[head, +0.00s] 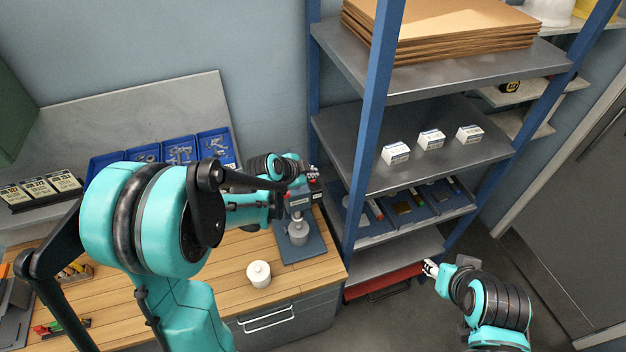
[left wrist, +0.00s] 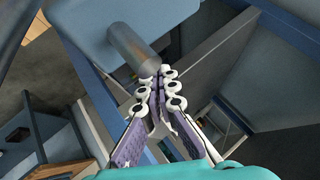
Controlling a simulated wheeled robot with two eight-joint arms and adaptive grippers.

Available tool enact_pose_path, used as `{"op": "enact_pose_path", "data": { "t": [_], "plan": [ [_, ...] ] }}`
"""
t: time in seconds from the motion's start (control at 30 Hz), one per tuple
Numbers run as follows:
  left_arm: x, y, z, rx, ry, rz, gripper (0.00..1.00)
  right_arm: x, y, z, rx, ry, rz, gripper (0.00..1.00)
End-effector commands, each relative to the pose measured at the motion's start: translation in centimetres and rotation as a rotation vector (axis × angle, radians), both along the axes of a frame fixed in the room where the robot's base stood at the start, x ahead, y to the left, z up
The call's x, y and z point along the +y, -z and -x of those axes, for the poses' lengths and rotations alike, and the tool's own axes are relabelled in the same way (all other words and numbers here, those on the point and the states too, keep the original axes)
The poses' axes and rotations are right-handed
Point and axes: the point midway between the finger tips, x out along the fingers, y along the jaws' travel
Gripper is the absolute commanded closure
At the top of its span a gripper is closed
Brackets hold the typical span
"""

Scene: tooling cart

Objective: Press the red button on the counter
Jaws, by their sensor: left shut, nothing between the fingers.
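A machine (head: 299,198) with a dark blue-grey base stands at the right end of the wooden counter (head: 215,275). Small red spots show on its upper part, but I cannot tell for sure which is the red button. My left gripper (head: 313,172) is at the top of this machine, partly hidden by my own arm. In the left wrist view its fingers (left wrist: 158,78) are shut and empty, with the tips beside a grey metal cylinder (left wrist: 135,48); I cannot tell whether they touch. No red button shows there. My right gripper (head: 430,268) is low at the right, away from the counter.
A white lidded jar (head: 259,273) stands on the counter in front of the machine. A blue-post shelf rack (head: 372,120) with small boxes (head: 431,139) stands close to the machine's right. Blue bins (head: 180,150) line the counter's back. Floor (head: 400,318) is clear near my right gripper.

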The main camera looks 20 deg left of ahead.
Motion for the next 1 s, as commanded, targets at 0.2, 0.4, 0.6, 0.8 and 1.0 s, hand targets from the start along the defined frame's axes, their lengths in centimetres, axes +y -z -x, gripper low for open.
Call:
{"op": "enact_pose_path", "data": {
  "t": [0.2, 0.4, 0.6, 0.8, 1.0],
  "plan": [
    [0.0, 0.4, 0.0, 0.000, 0.000, 0.000, 1.00, 0.0, 0.5, 0.0, 0.000, 0.000, 0.000, 0.60],
    [0.0, 0.9, 0.0, 0.000, 0.000, 0.000, 1.00, 0.0, 1.2, 0.0, 0.000, 0.000, 0.000, 0.60],
    [0.0, 0.8, 0.0, 0.000, 0.000, 0.000, 1.00, 0.0, 1.1, 0.0, 0.000, 0.000, 0.000, 0.60],
    [0.0, 0.9, 0.0, 0.000, 0.000, 0.000, 1.00, 0.0, 1.1, 0.0, 0.000, 0.000, 0.000, 0.60],
    [0.0, 1.1, 0.0, 0.000, 0.000, 0.000, 1.00, 0.0, 1.4, 0.0, 0.000, 0.000, 0.000, 0.60]
  ]
}}
